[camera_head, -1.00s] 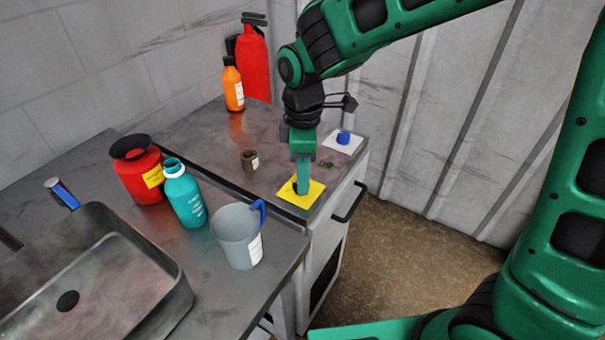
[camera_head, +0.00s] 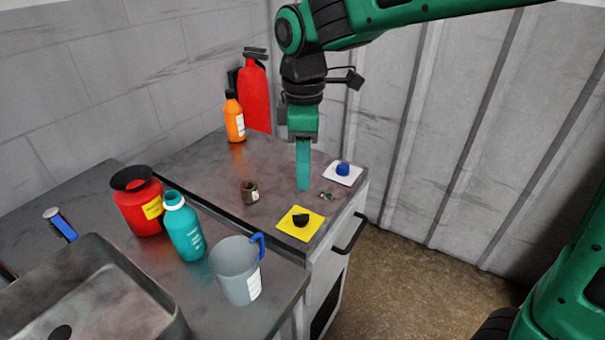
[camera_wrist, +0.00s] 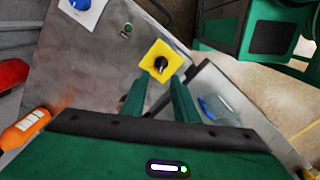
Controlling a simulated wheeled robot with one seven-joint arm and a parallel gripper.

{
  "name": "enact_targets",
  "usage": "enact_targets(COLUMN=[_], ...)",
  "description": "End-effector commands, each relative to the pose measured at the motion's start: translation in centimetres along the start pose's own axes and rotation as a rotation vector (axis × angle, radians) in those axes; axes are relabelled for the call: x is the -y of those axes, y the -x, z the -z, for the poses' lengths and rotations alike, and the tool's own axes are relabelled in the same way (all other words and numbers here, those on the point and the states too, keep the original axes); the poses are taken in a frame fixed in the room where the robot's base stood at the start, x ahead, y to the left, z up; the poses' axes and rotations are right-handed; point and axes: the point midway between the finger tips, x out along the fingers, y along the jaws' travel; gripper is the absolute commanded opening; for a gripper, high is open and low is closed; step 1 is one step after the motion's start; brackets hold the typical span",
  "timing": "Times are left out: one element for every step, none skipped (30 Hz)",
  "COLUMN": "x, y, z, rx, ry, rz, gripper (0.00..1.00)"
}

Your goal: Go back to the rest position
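My gripper (camera_head: 303,187) points down above the back worktop, behind the yellow plate. The wrist view shows its two green fingers (camera_wrist: 160,98) apart with nothing between them. A black knob (camera_head: 301,220) sits on the yellow plate (camera_head: 289,230), clear of the fingers; it also shows in the wrist view (camera_wrist: 160,64). A blue knob (camera_head: 343,168) sits on a white plate (camera_head: 334,177) to the right of my gripper. A small green item (camera_head: 327,196) lies between the two plates.
A small brown jar (camera_head: 250,192) stands left of my gripper. An orange bottle (camera_head: 235,120) and a red extinguisher (camera_head: 256,92) are behind. A grey jug (camera_head: 234,275), teal bottle (camera_head: 184,229) and red container (camera_head: 140,208) stand in front, beside the sink (camera_head: 90,290).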

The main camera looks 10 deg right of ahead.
Motion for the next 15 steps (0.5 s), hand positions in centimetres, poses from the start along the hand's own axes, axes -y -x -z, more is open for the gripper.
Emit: enact_targets(x=[0.0,0.0,0.0,0.0,0.0,0.0,-0.1,-0.2,-0.3,-0.5,-0.6,-0.8,-0.9,-0.9,-0.8], y=[0.0,0.0,0.0,0.0,0.0,0.0,0.0,0.0,0.0,-0.1,0.0,-0.1,-0.1,-0.1,-0.2], z=[0.0,0.0,0.0,0.0,0.0,-0.1,-0.3,-0.7,-1.6,-2.4,-3.5,-5.3,-7.0,-8.8,-11.3], rx=[0.000,0.000,0.000,0.000,0.000,0.000,0.000,0.001,0.002,0.004,0.005,0.008,0.009,0.012,0.014], ry=[0.000,0.000,0.000,0.000,0.000,-0.004,-0.012,-0.026,-0.056,-0.089,-0.131,-0.201,-0.265,-0.335,-0.437], rz=[0.000,0.000,0.000,0.000,0.000,0.000,-0.001,-0.001,-0.002,-0.003,-0.005,-0.008,-0.010,-0.012,-0.015], gripper=[0.27,0.27,0.27,0.27,0.27,0.27,0.27,0.27,0.27,0.27,0.27,0.27,0.27,0.27,0.27])
